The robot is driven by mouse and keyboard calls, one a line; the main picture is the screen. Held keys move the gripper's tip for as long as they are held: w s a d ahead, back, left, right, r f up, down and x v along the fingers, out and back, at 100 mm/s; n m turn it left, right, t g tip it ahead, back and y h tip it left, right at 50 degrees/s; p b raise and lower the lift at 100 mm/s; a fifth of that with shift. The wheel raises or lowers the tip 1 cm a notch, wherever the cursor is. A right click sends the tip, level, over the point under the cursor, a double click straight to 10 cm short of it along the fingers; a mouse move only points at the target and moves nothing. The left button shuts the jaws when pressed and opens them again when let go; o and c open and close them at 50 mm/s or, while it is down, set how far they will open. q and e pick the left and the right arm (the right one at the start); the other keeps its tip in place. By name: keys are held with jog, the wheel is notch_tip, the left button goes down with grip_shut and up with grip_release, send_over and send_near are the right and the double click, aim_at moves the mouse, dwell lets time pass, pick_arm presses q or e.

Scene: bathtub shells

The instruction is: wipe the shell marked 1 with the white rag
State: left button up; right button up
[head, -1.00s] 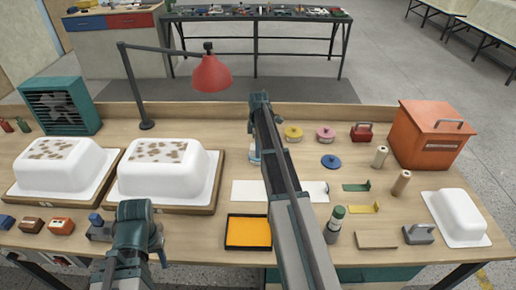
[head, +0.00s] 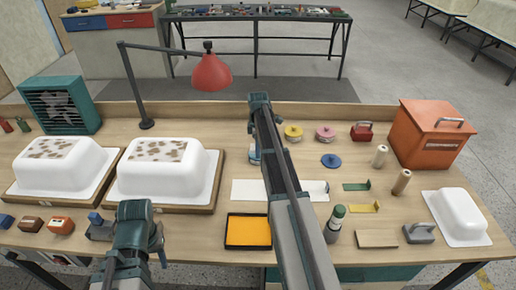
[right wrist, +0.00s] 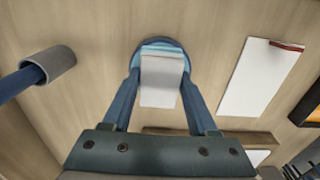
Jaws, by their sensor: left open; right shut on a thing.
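Two large white tub shells with brown patches on top stand on wooden bases at the left: one at the far left (head: 32,182) and one beside it (head: 160,184). I cannot read a number on either. My right gripper (head: 254,158) is over the table behind the white sheet. In the right wrist view it (right wrist: 160,75) is shut on a white cloth-like piece, the white rag (right wrist: 159,85), with a blue rounded edge behind it. My left gripper (head: 130,235) is low at the front, by the second shell's base; it is open, its fingertips mostly hidden.
A red lamp (head: 210,73) stands behind the second shell. A white sheet (head: 245,190) and an orange-filled black tray (head: 248,231) lie mid-table. A smaller plain shell (head: 456,216) and an orange box (head: 428,140) are at the right. Small blocks line the front left.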

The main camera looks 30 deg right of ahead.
dwell(0.5)
notch_tip(320, 180, up, 7)
jog(key=p, duration=0.7)
dwell(0.8)
